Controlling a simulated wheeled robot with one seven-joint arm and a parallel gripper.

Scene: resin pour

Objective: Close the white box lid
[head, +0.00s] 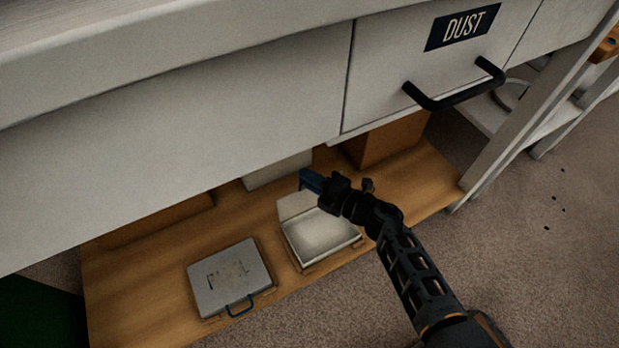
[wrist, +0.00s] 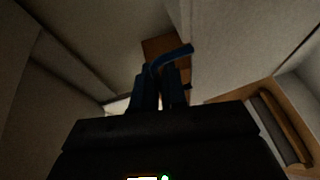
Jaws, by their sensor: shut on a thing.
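The open white box (head: 322,236) stands on the wooden shelf under the drawer unit in the head view. Its white lid (head: 296,205) is raised at the back left of the box. My gripper (head: 318,183) is above the back of the box, at the lid's upper edge. It is shut on the lid's blue handle, whose bent bar shows past the fingers (wrist: 160,85) in the wrist view (wrist: 175,55). The gripper and wrist hide part of the lid and the box's back right corner. The box's visible inside looks empty.
A closed grey box (head: 228,275) with a blue handle lies left of the white box. The drawer front (head: 410,75) with a black handle (head: 455,95) and the wide panel overhang the shelf (head: 130,285). Brown boxes (head: 385,142) stand behind. Carpet is open at right.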

